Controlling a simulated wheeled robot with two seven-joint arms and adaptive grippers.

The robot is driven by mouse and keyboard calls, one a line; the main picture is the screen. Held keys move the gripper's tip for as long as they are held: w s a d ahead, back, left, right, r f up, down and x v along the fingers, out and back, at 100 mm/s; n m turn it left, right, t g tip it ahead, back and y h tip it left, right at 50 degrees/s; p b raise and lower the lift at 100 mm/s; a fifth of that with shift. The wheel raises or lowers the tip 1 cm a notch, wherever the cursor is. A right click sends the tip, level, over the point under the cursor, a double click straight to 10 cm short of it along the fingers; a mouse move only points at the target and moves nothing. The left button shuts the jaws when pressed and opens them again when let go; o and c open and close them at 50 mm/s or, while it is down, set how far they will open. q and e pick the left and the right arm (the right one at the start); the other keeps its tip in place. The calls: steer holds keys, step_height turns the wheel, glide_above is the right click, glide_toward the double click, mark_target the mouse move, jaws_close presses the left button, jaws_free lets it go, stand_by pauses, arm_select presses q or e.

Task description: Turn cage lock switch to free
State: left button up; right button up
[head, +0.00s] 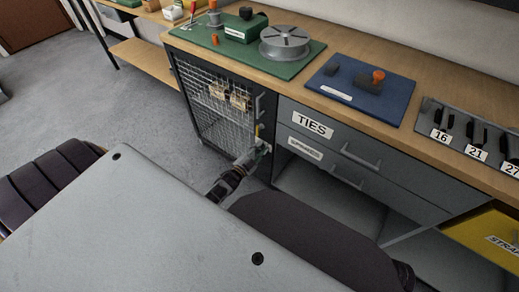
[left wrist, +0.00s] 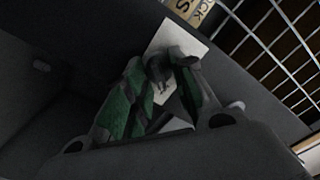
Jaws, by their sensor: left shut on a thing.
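The cage (head: 212,112) with a wire mesh door stands under the bench's left end in the head view. My left gripper (head: 258,152) reaches the frame at the right of the mesh, below the door handle. In the left wrist view, its green-padded fingers (left wrist: 165,80) are closed around a small dark switch knob (left wrist: 158,70) on a pale plate (left wrist: 178,40). The fingers hide most of the knob, and I cannot read which way it points. A tan label (left wrist: 190,8) ending in "CK" is beside the plate. My right gripper is not in view.
Drawers marked TIES (head: 312,125) and another label sit right of the cage, with protruding handles. A green mat (head: 190,36) with a spool (head: 285,42) and a blue mat (head: 345,95) lie on the bench above. A yellow drawer (head: 480,235) juts out at right.

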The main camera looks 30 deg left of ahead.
arm_select(q)
steer(key=shift+m, duration=0.5)
steer(key=o, duration=1)
steer(key=shift+s, duration=0.15)
steer(key=s, duration=1.1)
steer(key=shift+s+a, duration=0.35)
steer(key=shift+a, duration=0.1)
